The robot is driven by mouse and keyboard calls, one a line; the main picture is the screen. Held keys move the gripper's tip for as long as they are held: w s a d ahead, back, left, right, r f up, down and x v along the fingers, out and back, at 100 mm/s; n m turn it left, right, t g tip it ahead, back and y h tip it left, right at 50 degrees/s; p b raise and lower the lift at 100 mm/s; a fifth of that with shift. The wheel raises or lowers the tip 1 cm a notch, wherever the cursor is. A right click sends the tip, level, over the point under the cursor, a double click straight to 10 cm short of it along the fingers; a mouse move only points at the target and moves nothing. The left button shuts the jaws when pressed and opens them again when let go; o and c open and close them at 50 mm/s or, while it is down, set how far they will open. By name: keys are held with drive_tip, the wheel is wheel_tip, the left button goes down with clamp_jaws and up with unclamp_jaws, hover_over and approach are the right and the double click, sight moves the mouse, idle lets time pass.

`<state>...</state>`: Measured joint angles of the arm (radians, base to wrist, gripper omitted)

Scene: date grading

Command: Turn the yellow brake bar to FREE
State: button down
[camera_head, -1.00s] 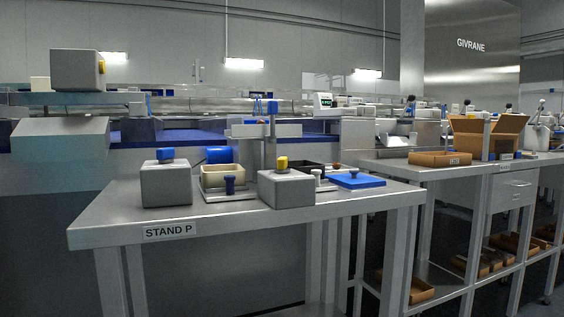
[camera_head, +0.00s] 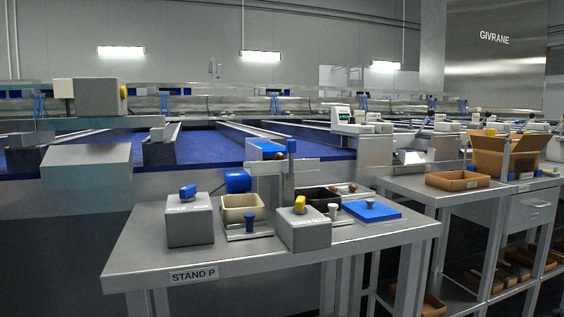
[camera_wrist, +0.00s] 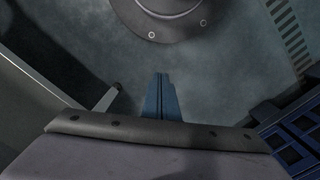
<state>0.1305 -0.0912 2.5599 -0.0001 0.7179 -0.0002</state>
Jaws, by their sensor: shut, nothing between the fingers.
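A yellow bar (camera_head: 299,204) stands on top of a grey box (camera_head: 304,230) at the front of the stand labelled STAND P (camera_head: 193,275). The lettering on the box is too small to read, so I cannot tell which setting the bar points to. A similar grey box (camera_head: 189,225) with a blue bar (camera_head: 187,191) stands to its left. In the wrist view my gripper (camera_wrist: 161,76) is shut, its blue fingers together and empty, over a grey floor-like surface. The bar is not in that view, and my gripper does not show in the head view.
A dark bin (camera_head: 319,195), a white peg (camera_head: 333,213) and a blue lid (camera_head: 371,210) lie to the right. A post (camera_head: 291,172) rises behind. The stand's front edge is clear.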

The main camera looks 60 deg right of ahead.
drive_tip(key=w+d+r+m+p, duration=0.1)
drive_tip(key=d+r+p, duration=0.4)
drive_tip(key=r+p, duration=0.8)
drive_tip(key=d+r+m+g+p, duration=0.15)
drive_tip(key=d+r+p, duration=0.35)
drive_tip(key=r+p, duration=0.75)
drive_tip(key=w+d+r+m+p, duration=0.15)
drive_tip(key=d+r+p, duration=0.35)
drive_tip(key=r+p, duration=0.8)
drive_tip(key=w+d+r+m+g+h+p, duration=0.2)
drive_tip(key=d+r+m+h+p, duration=0.4)
drive_tip(key=d+r, duration=1.4)
drive_tip(key=d+m+p, duration=0.2)
drive_tip(key=m+p, duration=0.1)
drive_tip(key=m, duration=0.2)
drive_tip(key=shift+w+d, duration=0.15)
drive_tip(key=shift+d, duration=0.2)
